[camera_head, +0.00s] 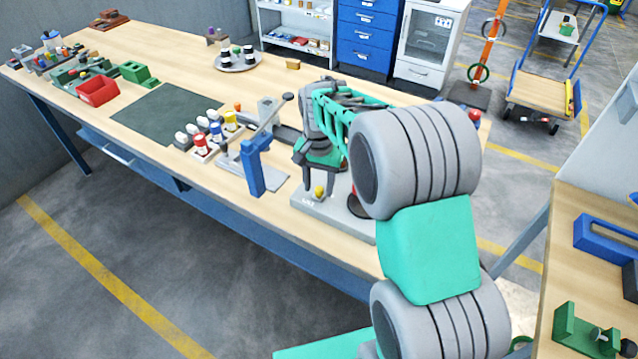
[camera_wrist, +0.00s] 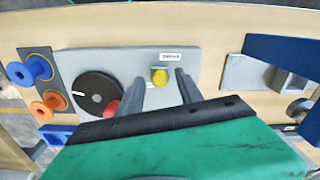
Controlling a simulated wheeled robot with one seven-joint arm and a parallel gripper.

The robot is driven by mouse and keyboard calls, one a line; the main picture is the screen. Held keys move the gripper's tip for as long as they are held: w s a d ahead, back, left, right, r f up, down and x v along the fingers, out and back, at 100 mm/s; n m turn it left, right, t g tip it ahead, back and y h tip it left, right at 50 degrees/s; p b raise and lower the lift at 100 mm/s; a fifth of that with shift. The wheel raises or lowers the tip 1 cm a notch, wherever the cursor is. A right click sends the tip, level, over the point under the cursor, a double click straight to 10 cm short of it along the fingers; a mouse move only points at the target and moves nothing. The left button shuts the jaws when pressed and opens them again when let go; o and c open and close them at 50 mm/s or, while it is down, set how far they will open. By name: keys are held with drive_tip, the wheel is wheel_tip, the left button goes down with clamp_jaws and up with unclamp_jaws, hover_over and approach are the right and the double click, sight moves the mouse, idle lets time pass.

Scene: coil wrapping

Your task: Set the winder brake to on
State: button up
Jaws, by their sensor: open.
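A grey winder base (camera_head: 340,212) stands near the front edge of the bench, with a small yellow knob (camera_head: 319,191) on it. In the wrist view the yellow knob (camera_wrist: 159,77) stands beside a small label (camera_wrist: 170,57) whose words I cannot read. A black disc with a white mark (camera_wrist: 97,93) and a red knob (camera_wrist: 112,108) is on the same base, to the left. My gripper (camera_head: 318,193) is open, pointing down, with one finger on each side of the yellow knob; a gap shows on both sides. Whether the brake is on or off is unclear.
A blue post with a long lever (camera_head: 255,168) stands close to the left of my gripper. Red, blue and yellow spools (camera_head: 202,145) lie beyond it, by a dark green mat (camera_head: 165,115). A blue spool (camera_wrist: 36,68) and an orange spool (camera_wrist: 46,107) stand beside the base.

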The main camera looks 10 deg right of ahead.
drive_tip(key=shift+f, duration=0.35)
drive_tip(key=shift+c, duration=0.2)
clamp_jaws()
idle(1.0)
